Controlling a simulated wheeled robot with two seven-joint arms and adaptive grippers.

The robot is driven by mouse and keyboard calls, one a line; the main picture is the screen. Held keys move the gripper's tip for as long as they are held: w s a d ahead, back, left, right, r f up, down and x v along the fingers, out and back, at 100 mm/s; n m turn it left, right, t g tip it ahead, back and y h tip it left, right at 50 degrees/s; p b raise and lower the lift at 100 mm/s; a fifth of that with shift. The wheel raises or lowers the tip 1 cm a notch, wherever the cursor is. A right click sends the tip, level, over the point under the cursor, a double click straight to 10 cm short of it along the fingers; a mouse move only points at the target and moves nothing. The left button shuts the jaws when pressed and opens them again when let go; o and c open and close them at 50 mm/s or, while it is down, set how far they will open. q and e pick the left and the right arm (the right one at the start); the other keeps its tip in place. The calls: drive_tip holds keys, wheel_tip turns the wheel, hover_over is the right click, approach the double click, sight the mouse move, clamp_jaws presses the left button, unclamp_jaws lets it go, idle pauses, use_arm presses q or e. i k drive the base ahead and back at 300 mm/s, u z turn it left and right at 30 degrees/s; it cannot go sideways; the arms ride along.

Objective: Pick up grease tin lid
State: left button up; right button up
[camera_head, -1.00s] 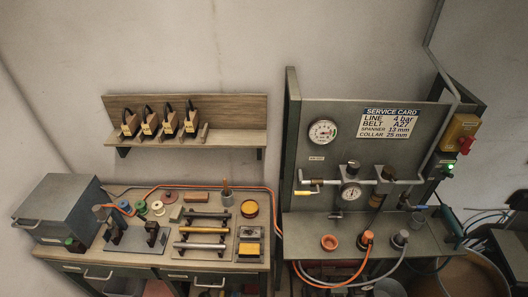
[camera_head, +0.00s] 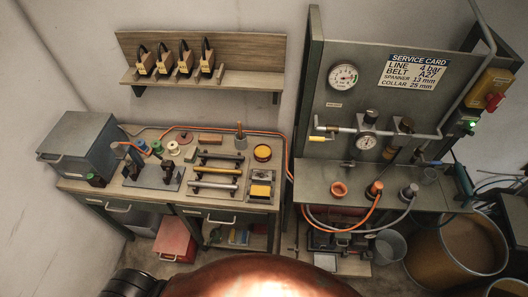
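A round tin with a yellow-orange top (camera_head: 262,153) stands at the back right of the left workbench (camera_head: 185,201). It looks like the grease tin with its lid on, but it is too small to tell the lid from the body. Neither of my grippers shows in the head view. A large copper-coloured rounded surface and a dark cylindrical part show at the bottom edge; I cannot tell clearly what they are.
A rack of several bars (camera_head: 214,170) lies left of the tin, and a yellow block on a tray (camera_head: 261,188) in front of it. A grey box (camera_head: 80,145) stands at the left end. A hose (camera_head: 285,150) runs behind.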

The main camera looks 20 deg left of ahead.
sight(184, 138)
drive_tip(key=u, duration=1.45)
